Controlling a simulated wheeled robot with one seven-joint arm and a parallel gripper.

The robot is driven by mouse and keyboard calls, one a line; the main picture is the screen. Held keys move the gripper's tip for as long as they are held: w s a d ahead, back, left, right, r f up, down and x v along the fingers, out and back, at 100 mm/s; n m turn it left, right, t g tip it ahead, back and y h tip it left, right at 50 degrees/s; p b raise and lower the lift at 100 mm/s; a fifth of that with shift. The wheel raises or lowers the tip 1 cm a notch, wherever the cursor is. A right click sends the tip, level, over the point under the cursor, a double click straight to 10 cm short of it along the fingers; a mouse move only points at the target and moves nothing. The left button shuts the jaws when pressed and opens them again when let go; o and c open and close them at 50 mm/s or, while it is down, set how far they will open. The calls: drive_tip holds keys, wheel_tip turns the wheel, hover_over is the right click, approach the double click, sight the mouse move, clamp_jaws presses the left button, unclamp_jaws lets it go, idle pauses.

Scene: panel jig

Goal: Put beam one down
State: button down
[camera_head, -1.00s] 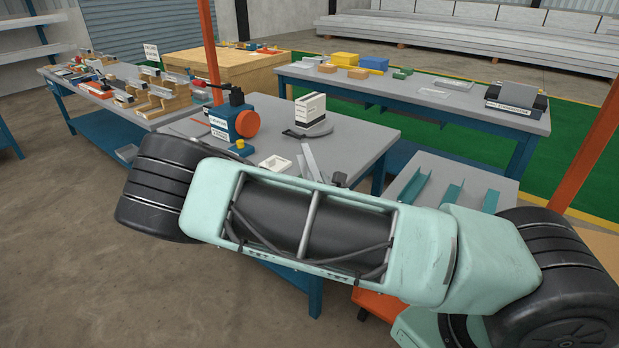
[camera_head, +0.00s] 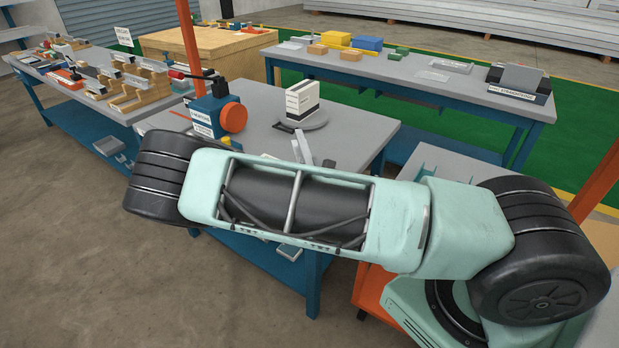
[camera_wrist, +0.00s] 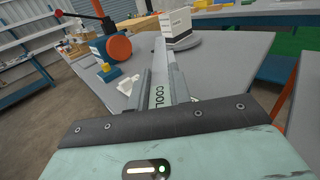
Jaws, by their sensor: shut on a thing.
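Beam one (camera_wrist: 158,66) is a narrow grey metal length with dark lettering, seen end-on in the wrist view and pointing away over the grey table (camera_wrist: 226,62). My gripper (camera_wrist: 160,84) is shut on it, one finger along each side. The beam appears to lie above the tabletop; I cannot tell whether it touches. In the head view a pale upright piece (camera_head: 303,149) shows just past my arm, probably the beam's end.
A blue and orange device (camera_head: 218,116) with a lever stands on the table's left. A white box (camera_head: 302,102) on a round grey base stands at the back. A yellow-topped blue piece (camera_wrist: 107,71) is left of the beam. The table's right side is clear.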

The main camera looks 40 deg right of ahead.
drive_tip(key=shift+f, duration=2)
drive_tip(key=shift+f, duration=0.1)
drive_tip(key=shift+f, duration=0.35)
drive_tip(key=c, duration=1.3)
unclamp_jaws()
